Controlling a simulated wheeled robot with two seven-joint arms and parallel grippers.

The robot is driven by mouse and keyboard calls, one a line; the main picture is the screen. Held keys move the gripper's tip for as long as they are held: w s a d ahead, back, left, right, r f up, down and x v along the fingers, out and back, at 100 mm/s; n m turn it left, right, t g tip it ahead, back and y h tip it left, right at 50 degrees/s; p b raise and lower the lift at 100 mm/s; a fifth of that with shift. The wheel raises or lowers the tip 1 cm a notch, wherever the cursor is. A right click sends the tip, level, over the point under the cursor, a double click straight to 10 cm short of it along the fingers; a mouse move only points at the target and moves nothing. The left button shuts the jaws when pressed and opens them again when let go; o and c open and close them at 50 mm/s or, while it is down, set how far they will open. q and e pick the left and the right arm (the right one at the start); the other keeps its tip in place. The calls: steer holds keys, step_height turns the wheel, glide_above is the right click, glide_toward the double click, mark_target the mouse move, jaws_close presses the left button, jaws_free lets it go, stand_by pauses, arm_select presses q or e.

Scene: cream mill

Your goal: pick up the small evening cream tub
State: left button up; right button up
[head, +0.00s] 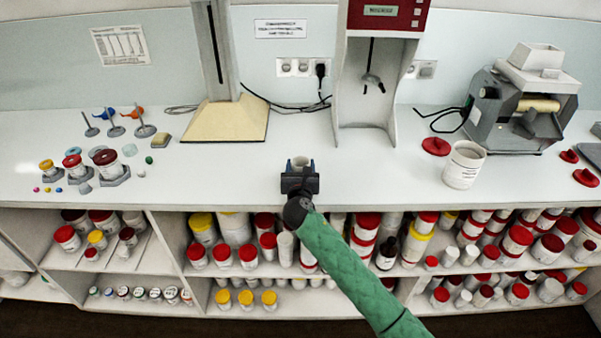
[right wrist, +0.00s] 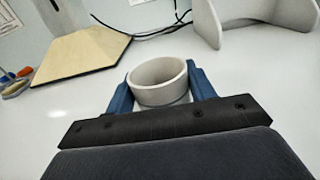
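My right gripper (head: 300,168) is at the counter's front middle. Its blue fingers (right wrist: 160,88) are against both sides of a small pale round tub (head: 299,161), which also shows in the right wrist view (right wrist: 158,72). The tub is open at the top and looks upright; no label shows on it. Whether it rests on the counter is hard to tell. Other small tubs stand in grey holders at the left: yellow-lidded (head: 47,166), red-lidded (head: 73,163) and dark-red-lidded (head: 106,160). Their labels are too small to read. My left gripper does not show.
A beige-based stand (head: 228,122) and a red-and-grey machine (head: 385,60) stand behind. A white tub (head: 464,166) and a roller mill (head: 525,100) are at the right. Shelves below hold many lidded tubs. The counter (head: 230,170) around my right gripper is clear.

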steer(key=shift+c, duration=0.8)
